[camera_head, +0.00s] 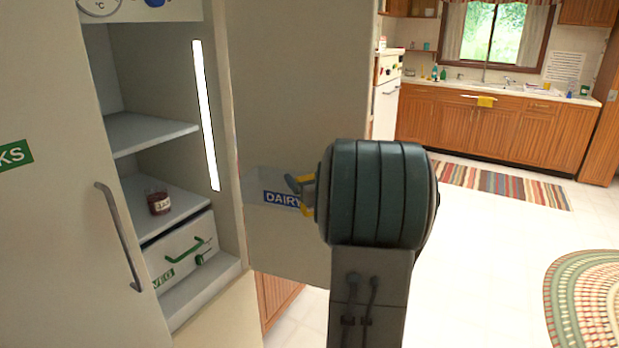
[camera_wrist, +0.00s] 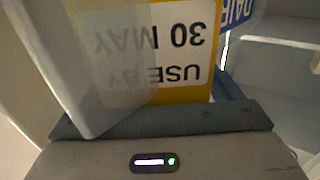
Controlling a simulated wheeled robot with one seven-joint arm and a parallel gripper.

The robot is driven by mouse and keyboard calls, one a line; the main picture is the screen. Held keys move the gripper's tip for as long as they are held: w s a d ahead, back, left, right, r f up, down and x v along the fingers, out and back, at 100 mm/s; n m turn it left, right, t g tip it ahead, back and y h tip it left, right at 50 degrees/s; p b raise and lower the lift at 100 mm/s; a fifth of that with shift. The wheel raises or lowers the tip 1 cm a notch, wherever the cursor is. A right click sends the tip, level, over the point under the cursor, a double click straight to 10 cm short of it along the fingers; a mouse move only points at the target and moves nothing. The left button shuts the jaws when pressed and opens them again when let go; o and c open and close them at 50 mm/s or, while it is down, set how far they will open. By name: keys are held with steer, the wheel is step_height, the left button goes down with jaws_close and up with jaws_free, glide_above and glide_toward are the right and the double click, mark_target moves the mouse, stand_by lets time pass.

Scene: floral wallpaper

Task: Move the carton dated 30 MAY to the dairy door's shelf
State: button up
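The carton (camera_wrist: 208,12) is yellow with a white label reading USE BY 30 MAY, upside down in the wrist view. It is directly in front of my gripper, and a pale translucent panel (camera_wrist: 100,60) covers its left part. One finger (camera_wrist: 228,86) lies close along the carton's right edge. The other finger is hidden, so I cannot tell whether the grip is closed. In the head view my gripper (camera_head: 306,192) is at the door shelf labelled DAIRY (camera_head: 282,199), with small yellow parts showing. My wrist hides most of this area.
The fridge stands open, with a jar (camera_head: 158,202) on a middle shelf (camera_head: 180,200) and a VEG drawer (camera_head: 182,252) below. The other door (camera_head: 60,230), with a long handle, is at the left. Open floor and a striped rug (camera_head: 500,186) lie to the right.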

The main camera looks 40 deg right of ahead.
steer(key=shift+f, duration=0.4)
steer(key=shift+r+p, duration=0.3)
steer(key=shift+p, duration=0.1)
steer(key=s+a, duration=0.2)
steer(key=s, duration=1)
steer(key=a+f+m+g+h, duration=0.1)
steer(key=a+f+g, duration=0.25)
steer(key=a, duration=0.25)
steer(key=a+f+g, duration=0.2)
steer(key=a+g, duration=0.2)
steer(key=a, duration=0.3)
steer(key=s+a+f+n+g+y, duration=0.1)
steer(key=s+a+f+g+y, duration=0.1)
steer(key=s+a, duration=0.5)
steer(key=s+a+f+n+g+y, duration=0.2)
steer(key=s+a+g, duration=0.3)
steer(key=a, duration=0.6)
steer(key=shift+s+f+b, duration=0.3)
steer(key=shift+s+f, duration=0.5)
steer(key=shift+s, duration=0.3)
steer(key=shift+d+g, duration=0.1)
steer(key=shift+g, duration=0.15)
